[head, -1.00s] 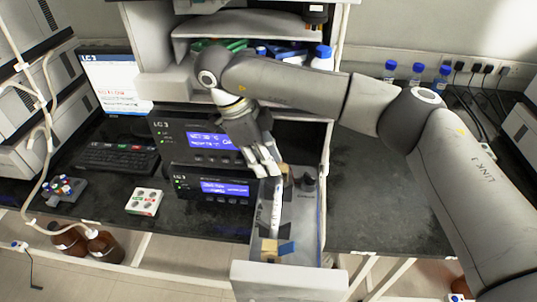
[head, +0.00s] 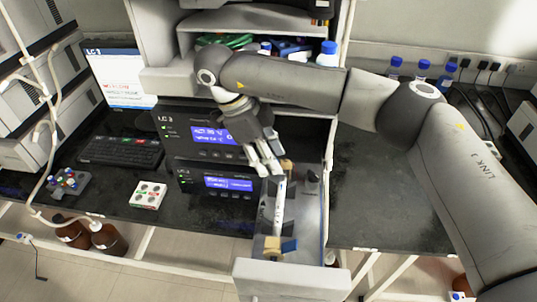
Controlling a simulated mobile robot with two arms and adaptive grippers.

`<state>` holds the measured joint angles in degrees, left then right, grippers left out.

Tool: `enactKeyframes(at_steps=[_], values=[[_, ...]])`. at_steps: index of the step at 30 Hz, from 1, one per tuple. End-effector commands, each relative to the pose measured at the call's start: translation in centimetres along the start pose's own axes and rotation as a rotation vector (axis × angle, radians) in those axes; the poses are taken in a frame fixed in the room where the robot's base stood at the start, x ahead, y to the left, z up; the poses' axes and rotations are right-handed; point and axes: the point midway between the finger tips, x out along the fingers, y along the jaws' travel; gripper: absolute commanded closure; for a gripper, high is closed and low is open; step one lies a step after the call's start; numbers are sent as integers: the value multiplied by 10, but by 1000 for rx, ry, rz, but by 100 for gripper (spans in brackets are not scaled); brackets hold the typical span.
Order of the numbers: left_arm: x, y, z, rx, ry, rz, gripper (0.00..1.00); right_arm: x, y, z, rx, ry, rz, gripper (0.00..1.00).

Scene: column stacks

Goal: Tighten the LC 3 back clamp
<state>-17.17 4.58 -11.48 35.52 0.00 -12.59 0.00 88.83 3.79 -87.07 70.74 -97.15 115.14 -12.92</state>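The LC 3 unit has two stacked black modules with blue screens, an upper one (head: 190,130) and a lower one (head: 215,183). To their right an open grey drawer (head: 292,281) holds a white, labelled column (head: 278,207) lying front to back. A tan back clamp (head: 287,165) is at the column's far end. A tan and blue front clamp (head: 282,246) is at its near end. My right gripper (head: 270,170) points down beside the back clamp, its fingertips at or very near it. Whether it grips the clamp is unclear. My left gripper is out of view.
A dark knob (head: 313,174) stands in the drawer right of the back clamp. An LC 3 monitor (head: 118,78), keyboard (head: 121,151) and small white button box (head: 148,195) are to the left. The dark bench at right (head: 375,195) is clear.

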Motion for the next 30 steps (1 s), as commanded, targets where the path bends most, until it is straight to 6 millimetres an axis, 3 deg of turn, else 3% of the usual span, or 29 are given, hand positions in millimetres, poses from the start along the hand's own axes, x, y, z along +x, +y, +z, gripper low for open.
enactKeyframes(at_steps=[7, 19, 24, 30], values=[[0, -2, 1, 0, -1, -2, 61, -19, -1, 0, 0, 0, -4, 61], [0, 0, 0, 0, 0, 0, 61, -98, -1, 1, 2, 1, -4, 61], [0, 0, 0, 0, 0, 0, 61, -114, -1, 1, 1, 1, -1, 61], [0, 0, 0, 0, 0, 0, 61, -120, -1, 1, -1, 1, 0, 61]])
